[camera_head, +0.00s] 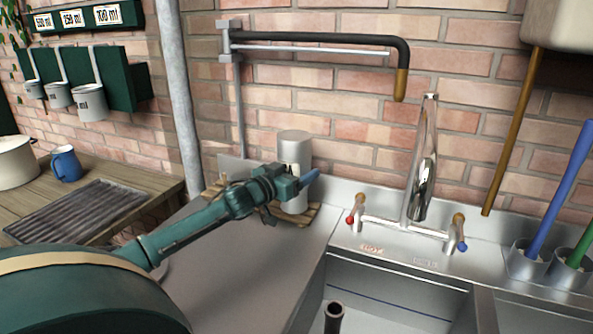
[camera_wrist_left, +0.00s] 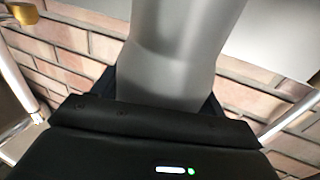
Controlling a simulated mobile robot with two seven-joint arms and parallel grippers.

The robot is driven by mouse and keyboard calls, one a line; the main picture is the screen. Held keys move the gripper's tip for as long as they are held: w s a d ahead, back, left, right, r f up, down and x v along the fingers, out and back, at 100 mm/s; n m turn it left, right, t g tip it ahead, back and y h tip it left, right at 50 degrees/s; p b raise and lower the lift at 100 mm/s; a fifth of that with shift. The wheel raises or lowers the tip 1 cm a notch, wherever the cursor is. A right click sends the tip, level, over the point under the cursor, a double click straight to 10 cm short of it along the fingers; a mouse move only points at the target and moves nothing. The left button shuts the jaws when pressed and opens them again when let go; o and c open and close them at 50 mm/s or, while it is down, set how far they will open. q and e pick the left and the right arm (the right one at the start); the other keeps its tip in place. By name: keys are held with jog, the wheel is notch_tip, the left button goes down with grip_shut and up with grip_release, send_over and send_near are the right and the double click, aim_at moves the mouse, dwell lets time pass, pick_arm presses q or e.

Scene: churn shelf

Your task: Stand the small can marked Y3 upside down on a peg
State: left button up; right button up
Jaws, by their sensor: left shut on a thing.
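A pale grey metal can (camera_head: 294,149) stands out above my left gripper (camera_head: 302,185), at the back of the steel counter. My left gripper is shut on it, and the can looks upright. In the left wrist view the can's smooth grey side (camera_wrist_left: 180,55) fills the space between the dark fingers. No Y3 mark shows on the visible side. A slatted wooden rack (camera_head: 305,215) lies just below and behind the can. I cannot tell whether the can touches it, and no peg is clearly visible. My right gripper is not in view.
A bridge tap (camera_head: 406,225) and sink (camera_head: 395,270) are to the right, under a swing pipe (camera_head: 320,38). A grey vertical pipe (camera_head: 175,90) stands left. A blue mug (camera_head: 66,164) and ribbed mat (camera_head: 85,212) sit on the wooden counter. The steel counter's front (camera_head: 270,265) is clear.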

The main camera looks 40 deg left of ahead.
pick_arm(q)
jog(key=shift+f, duration=0.25)
jog(key=o, duration=1.2)
jog(key=shift+c, duration=0.2)
jog(key=shift+f, duration=0.1)
jog(key=shift+s, duration=0.1)
jog(key=s, duration=1.3)
jog(key=shift+p, duration=0.4)
